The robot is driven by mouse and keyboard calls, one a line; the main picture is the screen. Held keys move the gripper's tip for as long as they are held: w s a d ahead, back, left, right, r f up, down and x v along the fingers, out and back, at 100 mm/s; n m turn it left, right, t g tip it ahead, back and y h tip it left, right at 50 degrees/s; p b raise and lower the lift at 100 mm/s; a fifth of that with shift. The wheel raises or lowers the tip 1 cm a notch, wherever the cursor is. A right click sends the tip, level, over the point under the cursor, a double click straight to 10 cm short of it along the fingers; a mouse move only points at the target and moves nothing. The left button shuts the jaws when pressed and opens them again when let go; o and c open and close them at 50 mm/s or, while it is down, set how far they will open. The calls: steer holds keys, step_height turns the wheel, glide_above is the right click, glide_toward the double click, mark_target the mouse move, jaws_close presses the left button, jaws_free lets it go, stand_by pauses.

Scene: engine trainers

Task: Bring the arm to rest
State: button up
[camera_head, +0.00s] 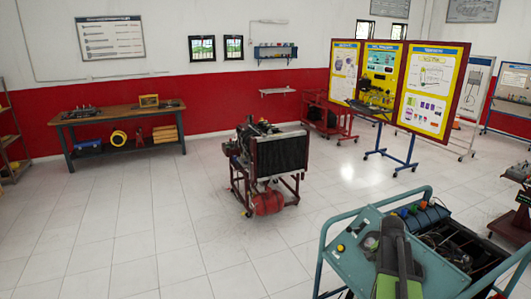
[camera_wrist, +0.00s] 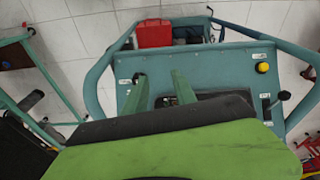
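My arm (camera_head: 398,262), dark with green parts, reaches over a teal engine trainer (camera_head: 358,262) at the lower right of the head view. My gripper (camera_wrist: 160,80) shows in the wrist view as two green fingers standing apart, with a clear gap and nothing held between them. The trainer's teal panel (camera_wrist: 225,65) lies beyond the fingers in the wrist view. I cannot tell whether the fingers touch it. The gripper's fingertips are not clear in the head view.
A teal tube rail (camera_wrist: 95,75) frames the trainer, and a yellow knob (camera_wrist: 262,68) sits on its panel. A red box (camera_wrist: 154,33) is beyond it. An engine stand (camera_head: 272,165), a workbench (camera_head: 110,122) and display boards (camera_head: 423,85) stand farther off. Tiled floor at left is clear.

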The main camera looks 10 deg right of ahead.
steer(key=w+a+f+n+b, duration=0.2)
steer(key=a+f, duration=0.1)
steer(key=a, duration=0.5)
steer(key=w+a+f+n+b, duration=0.1)
steer(key=w+a+f+b, duration=0.15)
steer(key=a, duration=0.45)
steer(key=s+a+f+n+b, duration=0.1)
steer(key=s+a+n, duration=0.1)
steer(key=a, duration=0.5)
steer(key=s+a+f+n+y+b, duration=0.1)
steer(key=s+a+n, duration=0.1)
steer(key=a+n, duration=0.3)
steer(key=s+a+f+n+b, duration=0.1)
steer(key=s+a+f+n, duration=0.1)
steer(key=a, duration=0.7)
steer(key=shift+s+a+n+g+y, duration=0.3)
steer(key=shift+a+n+y, duration=0.1)
steer(key=shift+n, duration=0.4)
steer(key=shift+d, duration=0.1)
